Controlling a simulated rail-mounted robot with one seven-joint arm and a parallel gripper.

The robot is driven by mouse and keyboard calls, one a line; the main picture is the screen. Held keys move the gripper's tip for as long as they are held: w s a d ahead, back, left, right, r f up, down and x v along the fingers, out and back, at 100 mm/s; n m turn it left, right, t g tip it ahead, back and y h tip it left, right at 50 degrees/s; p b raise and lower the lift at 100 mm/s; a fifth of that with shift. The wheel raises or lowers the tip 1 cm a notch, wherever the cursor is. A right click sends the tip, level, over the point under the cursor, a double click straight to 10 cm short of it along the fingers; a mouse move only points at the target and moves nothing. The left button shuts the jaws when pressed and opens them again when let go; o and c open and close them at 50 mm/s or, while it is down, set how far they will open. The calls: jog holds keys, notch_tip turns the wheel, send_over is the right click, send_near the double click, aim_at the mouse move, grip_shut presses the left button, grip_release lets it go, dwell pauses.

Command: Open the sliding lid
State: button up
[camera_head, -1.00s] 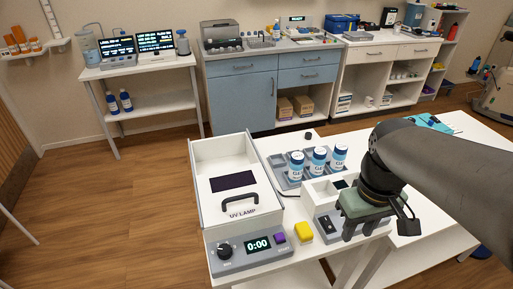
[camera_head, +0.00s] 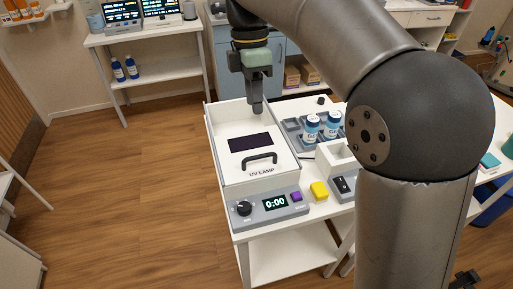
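The white UV lamp box (camera_head: 214,150) stands on the white table. Its flat white lid (camera_head: 230,168) lies between raised side walls and has a dark window (camera_head: 250,143) and a black arched handle (camera_head: 260,159). "UV LAMP" is printed in front of the handle. My gripper (camera_head: 257,110) points down at the box's back right, beyond the handle and apart from it. Its fingers overlap in this view, so I cannot tell their gap. Nothing shows held in it.
A grey panel (camera_head: 270,216) with a dial and a 0:00 display sits in front of the box. A yellow block (camera_head: 319,190), a small white open box (camera_head: 333,168) and blue-capped bottles (camera_head: 311,127) in a rack stand to the right. My arm hides the table's right part.

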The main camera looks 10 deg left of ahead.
jog(key=f, duration=0.4)
jog(key=s+d+f, duration=0.1)
jog(key=f, duration=0.3)
jog(key=s+f, duration=0.1)
jog(key=f, duration=0.3)
jog(key=shift+s+d+f, duration=0.15)
jog(key=shift+f, duration=0.25)
grip_shut()
